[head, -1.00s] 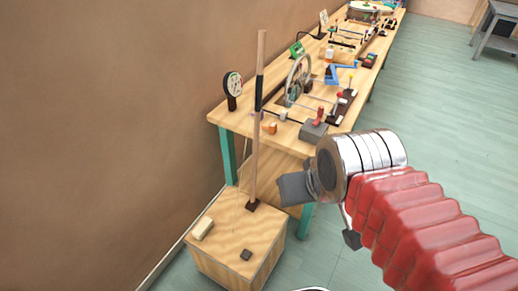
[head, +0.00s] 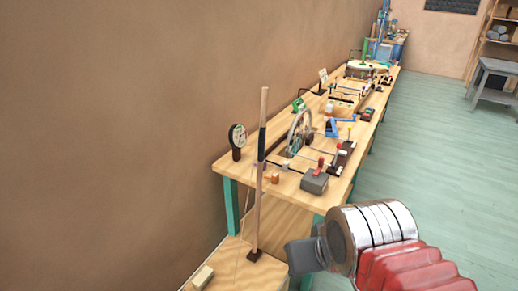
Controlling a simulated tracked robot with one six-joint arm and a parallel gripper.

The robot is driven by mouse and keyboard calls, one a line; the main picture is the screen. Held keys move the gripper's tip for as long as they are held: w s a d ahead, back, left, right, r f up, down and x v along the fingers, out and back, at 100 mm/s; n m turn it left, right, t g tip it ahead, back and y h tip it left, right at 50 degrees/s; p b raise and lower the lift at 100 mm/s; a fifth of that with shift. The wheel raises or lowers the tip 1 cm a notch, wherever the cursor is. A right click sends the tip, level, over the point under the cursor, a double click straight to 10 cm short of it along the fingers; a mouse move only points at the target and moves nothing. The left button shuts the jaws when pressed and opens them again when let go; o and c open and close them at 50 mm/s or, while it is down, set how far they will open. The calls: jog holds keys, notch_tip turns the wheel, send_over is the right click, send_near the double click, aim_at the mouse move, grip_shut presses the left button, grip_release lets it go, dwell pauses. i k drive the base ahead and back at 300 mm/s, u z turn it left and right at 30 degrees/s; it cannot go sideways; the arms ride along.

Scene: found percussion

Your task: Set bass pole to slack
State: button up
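The bass pole (head: 257,195) is a tall wooden stick with a black grip section (head: 262,143) on its upper part. It stands nearly upright, tilted slightly, on a dark foot on the wooden box (head: 228,270) at the lower middle. A thin string runs beside it down to the box. My gripper (head: 297,255) is at the lower middle, just right of the pole's foot in the picture, and appears apart from the pole. Its fingers are seen as one grey block, so I cannot tell whether they are open.
A long workbench (head: 285,181) runs away behind the pole, carrying a dial gauge (head: 237,140), a spoked wheel (head: 300,131), a grey block (head: 314,181) and several small devices. A brown wall (head: 100,140) is on the left.

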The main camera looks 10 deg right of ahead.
aim_at(264, 90)
jog(key=z, duration=0.05)
jog(key=k, duration=0.35)
jog(key=u, duration=0.95)
jog(key=i, duration=0.6)
jog(key=u, duration=0.1)
